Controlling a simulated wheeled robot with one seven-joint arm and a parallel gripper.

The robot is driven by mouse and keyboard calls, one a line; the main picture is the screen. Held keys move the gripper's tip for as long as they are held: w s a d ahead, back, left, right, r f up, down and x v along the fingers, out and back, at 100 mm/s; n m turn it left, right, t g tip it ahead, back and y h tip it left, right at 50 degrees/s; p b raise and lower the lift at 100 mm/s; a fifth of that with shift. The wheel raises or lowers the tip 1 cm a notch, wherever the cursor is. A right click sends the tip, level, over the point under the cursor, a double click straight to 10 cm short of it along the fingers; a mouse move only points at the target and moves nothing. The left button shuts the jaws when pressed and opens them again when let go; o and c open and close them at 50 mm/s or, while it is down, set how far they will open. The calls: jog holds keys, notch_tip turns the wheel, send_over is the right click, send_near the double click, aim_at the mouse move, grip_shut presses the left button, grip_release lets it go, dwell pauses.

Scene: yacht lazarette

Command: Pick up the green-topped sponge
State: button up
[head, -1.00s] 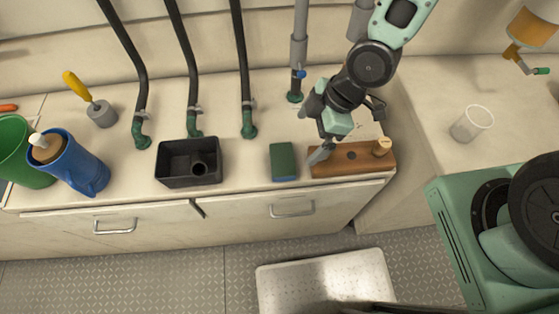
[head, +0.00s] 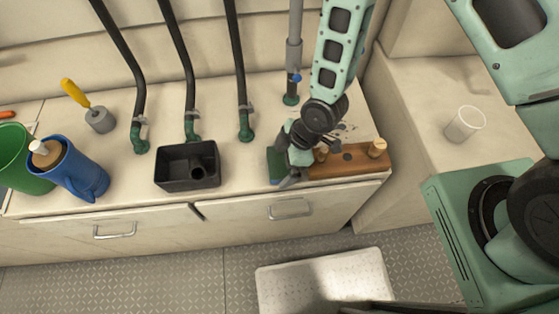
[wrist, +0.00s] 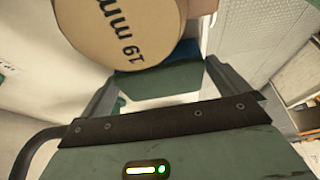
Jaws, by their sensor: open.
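The green-topped sponge (head: 275,169) lies on the pale counter, just left of the wooden block. My gripper partly covers it in the head view. I cannot tell whether the fingers touch the sponge.
The wooden block (head: 345,163) holds upright plugs, one (head: 376,148) at its right end. A black open box (head: 187,167) stands to the left, with a blue jug (head: 78,172) and green bucket (head: 22,160) farther left. Hoses and fittings rise behind. A clear cup (head: 465,124) is at right.

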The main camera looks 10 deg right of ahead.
aim_at(283, 160)
jog(key=shift+a+f, duration=0.1)
jog(key=shift+f, duration=0.1)
jog(key=c, duration=0.8)
jog(key=shift+r, duration=0.1)
notch_tip(283, 160, up, 10)
jog(key=shift+f+b, duration=0.1)
jog(key=shift+b, duration=0.35)
jog(key=shift+o, duration=0.8)
jog(key=shift+c, duration=0.4)
